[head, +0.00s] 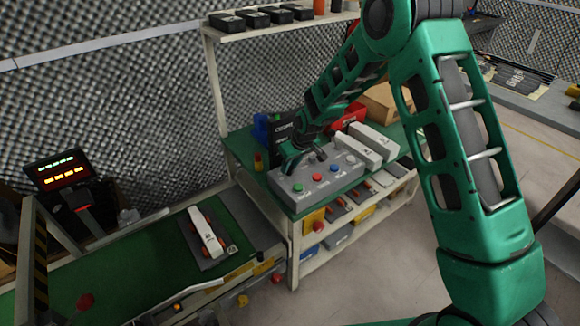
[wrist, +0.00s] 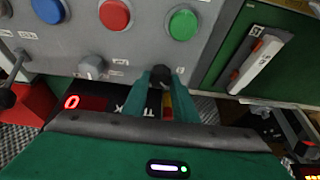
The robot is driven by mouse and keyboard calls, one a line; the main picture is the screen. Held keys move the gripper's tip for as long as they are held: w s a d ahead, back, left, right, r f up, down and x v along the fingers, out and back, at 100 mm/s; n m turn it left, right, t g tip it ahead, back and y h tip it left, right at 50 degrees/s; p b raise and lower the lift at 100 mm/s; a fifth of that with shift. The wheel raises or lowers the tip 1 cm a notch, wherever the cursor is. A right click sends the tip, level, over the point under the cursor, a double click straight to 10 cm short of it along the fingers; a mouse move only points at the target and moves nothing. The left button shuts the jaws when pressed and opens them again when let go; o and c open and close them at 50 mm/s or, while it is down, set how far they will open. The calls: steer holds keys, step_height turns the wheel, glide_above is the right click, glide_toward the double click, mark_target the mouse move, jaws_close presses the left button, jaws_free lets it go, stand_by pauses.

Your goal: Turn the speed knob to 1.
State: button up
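The grey control box (head: 318,178) stands on the green bench with green, red and blue buttons on top. In the wrist view, a small black knob (wrist: 158,77) sits at the box's edge, below the green button (wrist: 183,23). The knob's label is not readable. My gripper (wrist: 162,76) has its two teal fingers apart, one on each side of this knob. Whether they touch it is unclear. A red display (wrist: 85,102) beside the left finger reads 0. In the head view, my gripper (head: 290,163) is at the box's back edge, and my wrist hides the knob.
A grey knob (wrist: 92,67) and a black lever (wrist: 8,97) are further left on the box. The red button (wrist: 115,14) is close by. White blocks (head: 366,145) stand right of the box. A green conveyor (head: 140,262) with a white-and-orange part lies left.

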steer(key=shift+m, duration=0.3)
steer(key=m+h, duration=0.1)
steer(key=m, duration=0.2)
steer(key=shift+a+t, duration=0.15)
steer(key=shift+t, duration=0.15)
steer(key=m+h, duration=0.2)
steer(key=m, duration=0.3)
steer(key=shift+a, duration=0.1)
steer(key=shift+m+h, duration=0.3)
steer(key=o, duration=1)
steer(key=shift+o, duration=0.2)
steer(key=v, duration=1)
steer(key=shift+r, duration=0.35)
